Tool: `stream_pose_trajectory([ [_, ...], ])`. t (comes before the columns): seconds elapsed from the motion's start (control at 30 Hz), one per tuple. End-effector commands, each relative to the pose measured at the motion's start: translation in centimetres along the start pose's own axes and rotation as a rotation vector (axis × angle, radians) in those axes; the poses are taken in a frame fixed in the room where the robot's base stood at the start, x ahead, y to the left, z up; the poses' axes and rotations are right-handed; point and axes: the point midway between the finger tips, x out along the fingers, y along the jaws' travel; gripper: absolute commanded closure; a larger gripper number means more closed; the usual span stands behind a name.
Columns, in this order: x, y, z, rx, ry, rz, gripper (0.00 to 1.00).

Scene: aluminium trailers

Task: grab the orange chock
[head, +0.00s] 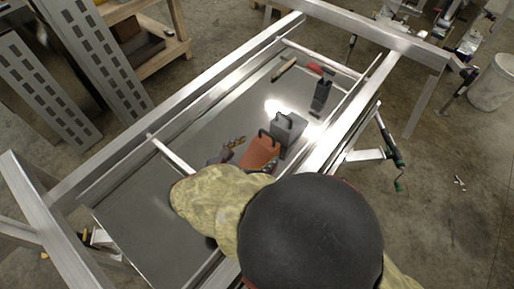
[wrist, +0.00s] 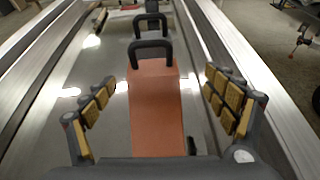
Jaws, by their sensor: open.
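The orange chock (head: 261,152) sits on the flat metal bed inside the trailer frame, with a dark handle at its far end. In the wrist view the orange chock (wrist: 155,108) runs up the middle of the picture, its dark handle at the top. My gripper (wrist: 160,104) is open, with one padded finger to the left of the chock and one to the right. Gaps show between the fingers and the chock's sides. In the head view my gripper (head: 229,150) is beside the chock, partly hidden behind a camouflage-covered shape.
A grey chock (head: 287,127) with a dark handle stands just beyond the orange one. Farther up the bed are a dark upright object (head: 322,93), a red item (head: 315,69) and a tan bar (head: 284,69). Aluminium rails (head: 344,117) border the bed. Its left part is clear.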

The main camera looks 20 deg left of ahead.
Motion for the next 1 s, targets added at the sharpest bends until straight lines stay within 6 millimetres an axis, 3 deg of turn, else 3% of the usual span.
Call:
stream_pose_trajectory([
  [0.03, 0.1, 0.6, -2.0, -0.029, -0.011, 0.020, 0.14],
  [0.1, 0.5, 0.7, -3.0, -0.035, -0.014, 0.024, 0.14],
  [0.43, 1.8, 0.6, -6.0, -0.034, -0.014, 0.025, 0.14],
  [1.0, 5.6, 0.7, -5.8, -0.031, -0.014, 0.022, 0.14],
])
